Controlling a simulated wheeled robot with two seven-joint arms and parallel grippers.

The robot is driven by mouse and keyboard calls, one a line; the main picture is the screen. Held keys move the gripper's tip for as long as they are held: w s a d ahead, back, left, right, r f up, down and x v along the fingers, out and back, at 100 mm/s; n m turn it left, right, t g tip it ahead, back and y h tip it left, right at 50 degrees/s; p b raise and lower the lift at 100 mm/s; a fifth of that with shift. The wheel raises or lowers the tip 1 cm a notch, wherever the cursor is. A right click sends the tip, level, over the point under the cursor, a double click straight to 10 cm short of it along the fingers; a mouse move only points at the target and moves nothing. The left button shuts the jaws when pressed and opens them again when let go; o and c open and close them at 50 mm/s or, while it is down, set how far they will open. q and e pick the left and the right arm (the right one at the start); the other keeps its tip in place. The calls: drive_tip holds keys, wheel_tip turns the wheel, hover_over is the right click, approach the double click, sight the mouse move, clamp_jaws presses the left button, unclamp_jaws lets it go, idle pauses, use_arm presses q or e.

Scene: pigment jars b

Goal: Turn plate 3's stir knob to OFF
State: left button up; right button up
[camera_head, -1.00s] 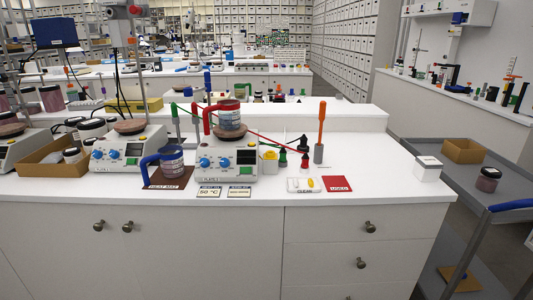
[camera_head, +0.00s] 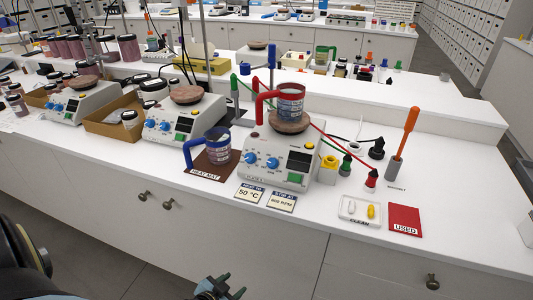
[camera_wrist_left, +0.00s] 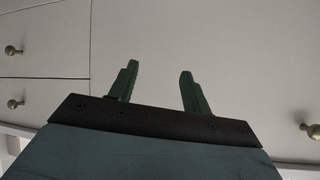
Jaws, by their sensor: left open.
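Three white hotplates with blue knobs stand in a row on the bench. The right one (camera_head: 279,172) has a small front label, too small to read surely. It has a left blue knob (camera_head: 250,157) and a right blue knob (camera_head: 273,163); their pointer settings are too small to read. A beaker with a red handle (camera_head: 290,100) sits on its top. My left gripper (camera_head: 232,286) is low in front of the bench, well below and apart from the knobs. In the left wrist view it is open and empty (camera_wrist_left: 160,72), facing the cabinet front. My right gripper is not seen.
A blue-handled beaker (camera_head: 217,145) stands on the heat mat (camera_head: 206,172), left of the right hotplate. Sign cards (camera_head: 281,201), a clean tray (camera_head: 360,211) and a red used card (camera_head: 405,219) lie in front. An orange-handled tool (camera_head: 404,140) stands right. Drawer knobs (camera_head: 432,281) stick out below.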

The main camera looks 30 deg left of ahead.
use_arm(q)
drive_tip(key=w+a+r+t+p, duration=0.1)
drive_tip(key=w+r+t, duration=0.15)
drive_tip(key=r, duration=0.65)
drive_tip(key=w+a+r+t+p, duration=0.15)
drive_tip(key=w+r, duration=0.25)
drive_tip(key=r, duration=0.4)
drive_tip(key=t+p, duration=0.2)
drive_tip(key=t, duration=0.1)
approach(270, 164)
drive_tip(key=shift+m, duration=0.3)
drive_tip(key=w, duration=0.8)
drive_tip(key=shift+a+b, duration=0.1)
drive_tip(key=shift+b, duration=0.2)
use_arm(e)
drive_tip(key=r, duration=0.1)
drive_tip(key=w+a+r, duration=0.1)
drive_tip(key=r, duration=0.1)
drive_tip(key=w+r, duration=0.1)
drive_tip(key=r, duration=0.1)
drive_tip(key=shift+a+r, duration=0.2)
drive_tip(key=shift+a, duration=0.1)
use_arm(q)
drive_tip(key=c, duration=1)
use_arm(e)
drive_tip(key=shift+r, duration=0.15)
